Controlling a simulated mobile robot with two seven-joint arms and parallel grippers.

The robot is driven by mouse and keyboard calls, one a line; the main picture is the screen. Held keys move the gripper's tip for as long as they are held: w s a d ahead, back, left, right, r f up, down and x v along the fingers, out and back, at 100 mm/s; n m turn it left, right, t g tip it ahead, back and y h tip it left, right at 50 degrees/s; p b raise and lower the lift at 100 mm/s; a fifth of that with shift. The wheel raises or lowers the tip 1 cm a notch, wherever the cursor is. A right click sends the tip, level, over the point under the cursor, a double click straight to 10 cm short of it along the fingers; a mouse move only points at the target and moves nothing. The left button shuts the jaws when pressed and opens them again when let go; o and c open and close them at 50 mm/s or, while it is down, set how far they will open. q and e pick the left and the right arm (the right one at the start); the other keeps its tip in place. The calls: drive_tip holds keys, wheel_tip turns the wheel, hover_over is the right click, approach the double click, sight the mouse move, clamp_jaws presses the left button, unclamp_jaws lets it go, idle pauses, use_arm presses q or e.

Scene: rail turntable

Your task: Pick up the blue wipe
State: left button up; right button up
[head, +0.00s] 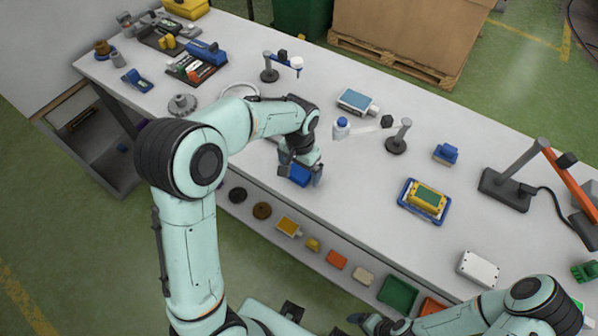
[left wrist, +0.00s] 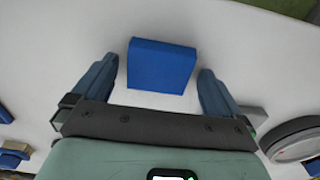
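The blue wipe (head: 298,174) is a folded blue block on the white bench near its front edge. It shows whole in the left wrist view (left wrist: 160,66). My left gripper (head: 301,171) is just above it, pointing down. In the left wrist view its two fingers (left wrist: 158,72) are open, one on each side of the wipe, with a narrow gap on both sides. In the head view the gripper partly hides the wipe. My right gripper (head: 370,323) is low at the bottom edge, off the bench front; its fingers are not clear.
A white bottle with a blue cap (head: 341,128) and a dark-based stand (head: 397,144) are to the right of the wipe. A blue tray (head: 407,207) holds a yellow device. A row of small parts lies on a lower front shelf (head: 323,253).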

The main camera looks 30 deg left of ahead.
sight(300, 169)
use_arm(q)
drive_tip(key=c, duration=1)
drive_tip(key=shift+r, duration=0.1)
wheel_tip(300, 169, up, 20)
drive_tip(key=p, duration=0.2)
drive_tip(key=shift+p, duration=0.3)
use_arm(e)
drive_tip(key=w+r, duration=0.2)
drive_tip(key=r, duration=0.1)
drive_tip(key=shift+w+r, duration=0.25)
drive_tip(key=shift+w, duration=0.15)
use_arm(q)
drive_tip(key=o, duration=0.4)
drive_tip(key=c, duration=0.3)
